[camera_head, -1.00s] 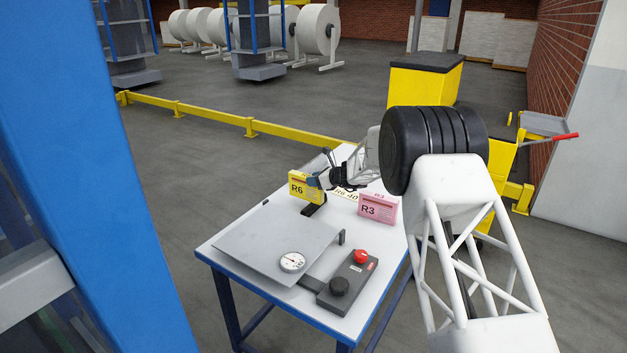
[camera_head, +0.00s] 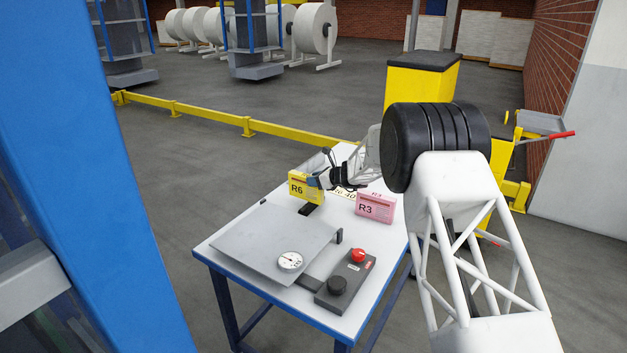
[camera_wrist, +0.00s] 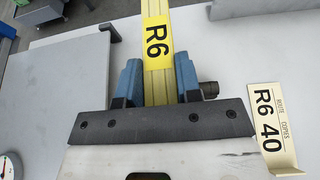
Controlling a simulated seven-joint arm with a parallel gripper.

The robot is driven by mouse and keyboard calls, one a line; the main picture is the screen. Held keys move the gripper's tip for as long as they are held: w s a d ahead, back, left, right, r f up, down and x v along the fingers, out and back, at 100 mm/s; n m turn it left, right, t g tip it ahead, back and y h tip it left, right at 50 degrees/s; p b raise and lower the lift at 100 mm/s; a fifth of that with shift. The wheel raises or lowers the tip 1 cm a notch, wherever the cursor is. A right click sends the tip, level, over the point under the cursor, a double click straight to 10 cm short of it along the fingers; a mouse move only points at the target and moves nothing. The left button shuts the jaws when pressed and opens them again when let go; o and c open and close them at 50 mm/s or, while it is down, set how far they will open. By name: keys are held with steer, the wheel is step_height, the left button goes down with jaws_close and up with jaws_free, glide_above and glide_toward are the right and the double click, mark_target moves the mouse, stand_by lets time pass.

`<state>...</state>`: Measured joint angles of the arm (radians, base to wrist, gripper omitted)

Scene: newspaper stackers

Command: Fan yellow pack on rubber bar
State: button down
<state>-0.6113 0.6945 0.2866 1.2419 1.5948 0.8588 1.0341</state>
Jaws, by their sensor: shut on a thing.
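The yellow pack (camera_head: 298,190), marked R6, stands upright near the left edge of the white table in the head view. My gripper (camera_head: 314,181) is shut on it from the right. In the wrist view the yellow pack (camera_wrist: 156,40) lies between the two blue fingers of my gripper (camera_wrist: 158,82). A short dark bar (camera_head: 307,209), which looks like the rubber bar, shows at the pack's lower front edge. Whether the pack touches the bar or hangs just above it I cannot tell.
A pink pack (camera_head: 375,208), marked R3, stands to the right. An R6 40 card (camera_wrist: 269,125) lies near my gripper. A grey plate (camera_head: 272,240), a dial (camera_head: 290,261) and a control box with a red button (camera_head: 358,255) fill the table's front.

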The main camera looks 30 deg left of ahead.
steer(key=shift+d+f, duration=0.15)
steer(key=shift+d, duration=0.25)
steer(key=shift+d, duration=0.3)
steer(key=shift+d+r, duration=0.25)
steer(key=shift+d, duration=0.4)
stand_by(1.1)
steer(key=shift+d+f, duration=0.1)
steer(key=shift+d, duration=0.75)
stand_by(0.4)
steer(key=shift+d, duration=0.35)
steer(key=shift+d+f, duration=0.1)
steer(key=shift+f, duration=0.05)
steer(key=shift+d, duration=0.25)
steer(key=shift+d, duration=0.3)
